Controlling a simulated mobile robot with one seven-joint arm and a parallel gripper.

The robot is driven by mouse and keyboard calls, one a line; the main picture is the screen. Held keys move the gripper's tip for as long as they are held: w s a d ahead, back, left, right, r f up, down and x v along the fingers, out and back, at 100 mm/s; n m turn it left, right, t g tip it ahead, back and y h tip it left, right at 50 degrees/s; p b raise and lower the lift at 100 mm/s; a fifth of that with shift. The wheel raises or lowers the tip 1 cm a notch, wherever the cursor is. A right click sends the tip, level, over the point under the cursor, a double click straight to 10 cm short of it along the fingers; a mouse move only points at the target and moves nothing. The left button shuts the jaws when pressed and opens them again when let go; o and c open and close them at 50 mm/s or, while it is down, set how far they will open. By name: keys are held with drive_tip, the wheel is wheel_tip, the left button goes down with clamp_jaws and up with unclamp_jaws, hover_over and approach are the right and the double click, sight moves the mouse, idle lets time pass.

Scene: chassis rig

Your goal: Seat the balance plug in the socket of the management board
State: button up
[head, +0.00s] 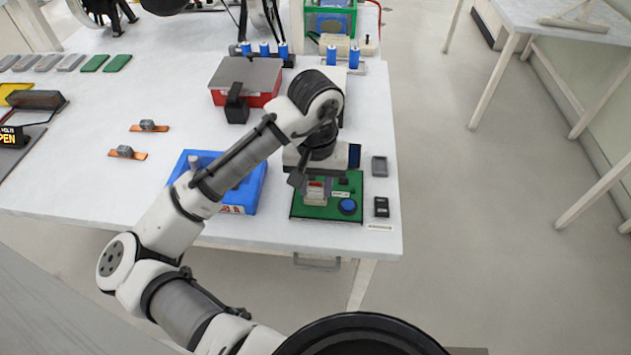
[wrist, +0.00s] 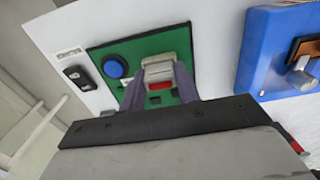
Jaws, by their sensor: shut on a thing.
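The management board is a green board (head: 327,211) with a round blue button, near the table's front right corner. It also shows in the wrist view (wrist: 106,53). My gripper (head: 314,190) is over the left part of the board, pointing down. In the wrist view, my gripper's (wrist: 158,82) two grey fingers are shut on a small white and red piece, which I take as the balance plug (wrist: 158,73). The plug also shows in the head view (head: 316,188). The socket is not clearly visible; the plug and fingers cover that area. I cannot tell whether the plug touches it.
A blue bin (head: 247,198) stands just left of the board. A red box with a grey lid (head: 245,78) stands behind.

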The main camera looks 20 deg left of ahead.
sight(315, 184)
drive_tip(key=shift+f, duration=0.35)
drive_tip(key=o, duration=1.1)
wheel_tip(315, 184, up, 14)
drive_tip(key=shift+s+f, duration=0.1)
drive_tip(key=shift+f, duration=0.05)
